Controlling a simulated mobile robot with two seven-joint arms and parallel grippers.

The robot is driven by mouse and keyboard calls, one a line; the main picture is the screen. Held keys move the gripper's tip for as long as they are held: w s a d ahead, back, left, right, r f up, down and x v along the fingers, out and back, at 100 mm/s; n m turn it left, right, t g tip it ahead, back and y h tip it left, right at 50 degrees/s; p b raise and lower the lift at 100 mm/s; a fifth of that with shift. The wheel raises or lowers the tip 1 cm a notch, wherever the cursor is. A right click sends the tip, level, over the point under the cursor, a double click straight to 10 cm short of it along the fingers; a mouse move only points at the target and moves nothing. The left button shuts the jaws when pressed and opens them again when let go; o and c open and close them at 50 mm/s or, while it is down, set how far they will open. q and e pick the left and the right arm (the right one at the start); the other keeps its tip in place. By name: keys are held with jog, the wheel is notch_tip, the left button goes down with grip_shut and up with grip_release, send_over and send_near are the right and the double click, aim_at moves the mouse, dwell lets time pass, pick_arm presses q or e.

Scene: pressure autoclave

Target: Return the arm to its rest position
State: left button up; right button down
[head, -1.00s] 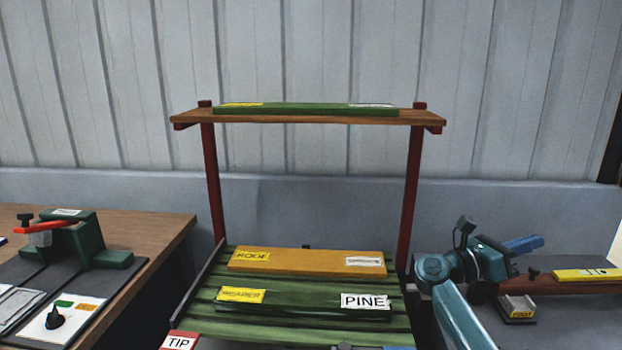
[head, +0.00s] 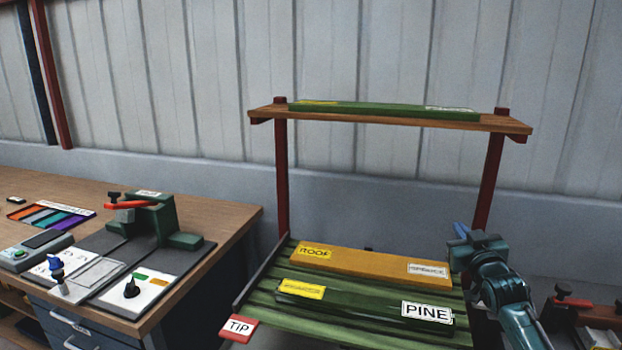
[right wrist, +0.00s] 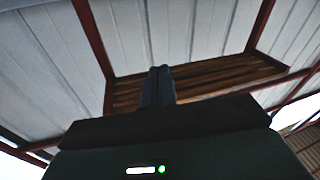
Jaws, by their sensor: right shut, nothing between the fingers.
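My right arm comes in from the lower right in the head view. Its right gripper (head: 462,232) is at the right edge of the slatted green rack, close to the end of the orange board, and its blue fingers point up and left. In the right wrist view, the fingers of this gripper (right wrist: 158,86) are together with nothing between them. That view looks up at pale wall panels and red posts. My left gripper does not show in either view.
A green rack (head: 262,318) holds an orange ROOF board (head: 370,264) and a dark green PINE board (head: 365,306). Above it, a wooden shelf (head: 265,113) on red posts carries another green board (head: 380,109). A workbench (head: 225,202) with a green clamp (head: 152,219) stands at left.

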jog(key=s+a+f+n+g, duration=0.1)
jog(key=s+a+f, duration=0.2)
jog(key=s+f, duration=0.2)
jog(key=s+a+f+g+y, duration=0.1)
jog(key=s+a+f+g, duration=0.1)
jog(key=s+f, duration=0.3)
jog(key=s+a+f+n+g, duration=0.1)
jog(key=s+a+f, duration=0.4)
jog(key=f, duration=0.6)
jog(key=shift+s+f+n+g+y, duration=0.3)
jog(key=shift+s+f+g+y, duration=0.1)
jog(key=shift+s, duration=0.05)
jog(key=s+a+f+g, duration=0.1)
jog(key=s+a+f, duration=0.1)
jog(key=s, duration=0.6)
jog(key=s+a+f+g+y, duration=0.1)
jog(key=s+a, duration=0.3)
jog(key=s, duration=0.4)
jog(key=s+a+f+m+g+y, duration=0.1)
jog(key=s+a+f, duration=0.3)
jog(key=s, duration=0.4)
